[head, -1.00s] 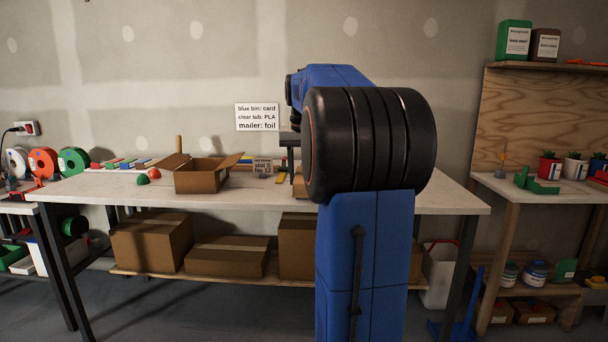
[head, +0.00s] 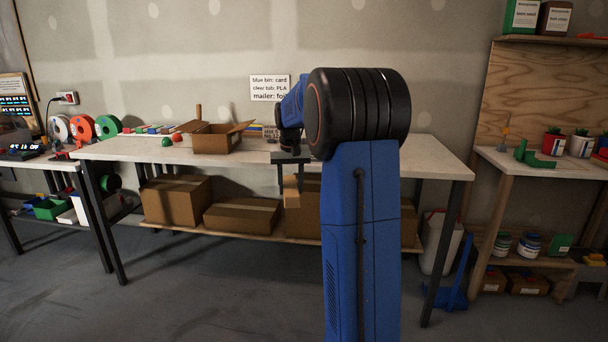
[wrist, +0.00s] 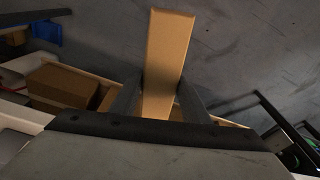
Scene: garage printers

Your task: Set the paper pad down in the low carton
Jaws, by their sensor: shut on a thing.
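My gripper (head: 291,182) hangs in front of the bench's front edge, with its fingers pointing down. It is shut on a tan, block-shaped paper pad (head: 291,194), which hangs below the tabletop level. In the wrist view the pad (wrist: 168,55) sticks out between the two fingers (wrist: 160,102), over the grey floor. The low open brown carton (head: 211,144) stands on the bench, left of my gripper and farther back. Its flaps are spread, and its inside is mostly hidden.
The white-topped bench (head: 120,151) has closed brown boxes (head: 241,216) on its lower shelf. Red and green domes (head: 167,142) lie left of the carton. A wall sign (head: 270,88) hangs behind. The floor (head: 220,290) in front is clear.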

